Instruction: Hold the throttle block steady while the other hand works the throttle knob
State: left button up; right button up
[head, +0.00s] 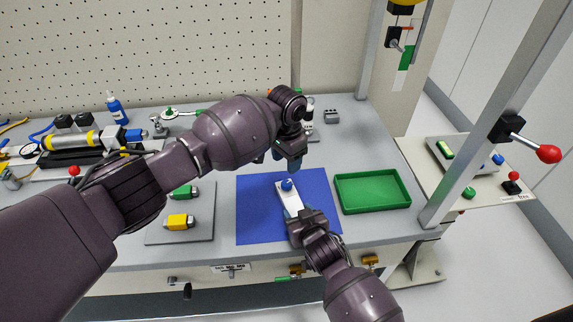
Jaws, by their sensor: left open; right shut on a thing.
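The throttle block (288,198) is a pale, elongated block lying on the blue mat (254,205). My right gripper (295,212) comes from below and is shut on the near end of the block, hiding that end. My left gripper (285,164) is above and just beyond the knob, pointing down, open and apart from the knob as far as I can see. My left arm's wrist partly hides its fingers.
A green tray (372,206) lies right of the mat, seemingly empty. A grey plate (160,236) with green and yellow fittings lies left. A machine with a yellow cylinder (70,140) stands at the back left. A grey post (455,190) rises at the right table edge.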

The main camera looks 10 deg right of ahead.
pick_arm(q)
notch_tip(320, 180, up, 10)
jog(key=shift+f, duration=0.2)
pick_arm(e)
jog(key=o, duration=1.3)
jog(key=shift+s, duration=0.1)
